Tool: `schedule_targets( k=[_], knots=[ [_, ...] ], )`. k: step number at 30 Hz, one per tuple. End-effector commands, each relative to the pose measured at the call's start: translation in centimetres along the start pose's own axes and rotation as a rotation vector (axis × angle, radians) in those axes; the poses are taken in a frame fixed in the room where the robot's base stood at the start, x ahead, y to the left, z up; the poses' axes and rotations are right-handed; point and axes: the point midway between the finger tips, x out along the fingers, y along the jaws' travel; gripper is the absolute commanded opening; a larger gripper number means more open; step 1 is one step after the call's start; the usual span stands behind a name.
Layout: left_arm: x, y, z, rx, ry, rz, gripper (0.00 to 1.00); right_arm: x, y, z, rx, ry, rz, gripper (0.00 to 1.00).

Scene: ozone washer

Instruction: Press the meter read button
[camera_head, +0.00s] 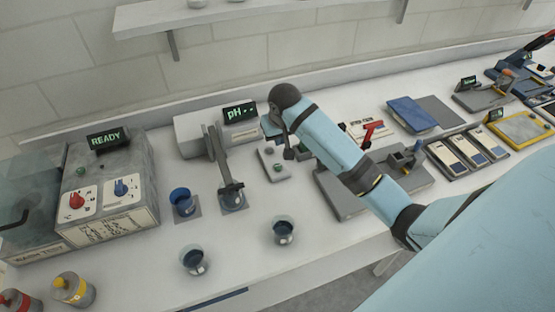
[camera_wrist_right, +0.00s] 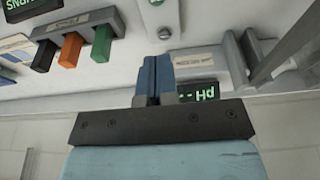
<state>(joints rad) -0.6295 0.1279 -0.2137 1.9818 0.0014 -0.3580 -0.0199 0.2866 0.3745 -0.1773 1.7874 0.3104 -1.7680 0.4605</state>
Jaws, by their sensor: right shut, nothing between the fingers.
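The pH meter (camera_head: 190,133) is a pale box at the back wall, and its dark display (camera_head: 240,112) reads "pH --" in green. The display also shows upside down in the right wrist view (camera_wrist_right: 198,92). A small pale plate (camera_head: 268,155) with a green button (camera_head: 278,167) lies in front of the meter's right end. My right gripper (camera_head: 289,153) hangs beside this plate, at its right in the head view. Its blue fingers (camera_wrist_right: 154,78) are closed together and empty. Whether the fingertips touch anything is unclear. My left gripper is out of view.
A washer box (camera_head: 105,190) showing READY stands at left. Black, orange (camera_wrist_right: 71,47) and green blocks show in the wrist view.

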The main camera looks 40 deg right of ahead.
Motion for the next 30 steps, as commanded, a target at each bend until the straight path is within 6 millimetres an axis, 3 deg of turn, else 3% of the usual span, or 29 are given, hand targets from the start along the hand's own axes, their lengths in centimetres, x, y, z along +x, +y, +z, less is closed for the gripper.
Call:
schedule_targets(
  k=[9, 15, 21, 30],
  knots=[
    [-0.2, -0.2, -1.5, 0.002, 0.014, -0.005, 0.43, 6.8, 0.0, 0.1, 0.001, -0.005, 0.001, 0.00],
    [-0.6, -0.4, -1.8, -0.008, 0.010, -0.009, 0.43, 10.0, 0.1, 0.8, 0.000, -0.004, 0.001, 0.00],
    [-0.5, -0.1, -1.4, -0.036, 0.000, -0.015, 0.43, 11.6, 0.1, 1.3, 0.000, -0.002, 0.000, 0.00],
    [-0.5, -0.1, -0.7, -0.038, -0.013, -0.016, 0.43, 11.8, 0.1, 1.4, 0.000, -0.001, 0.000, 0.00]
  ],
)
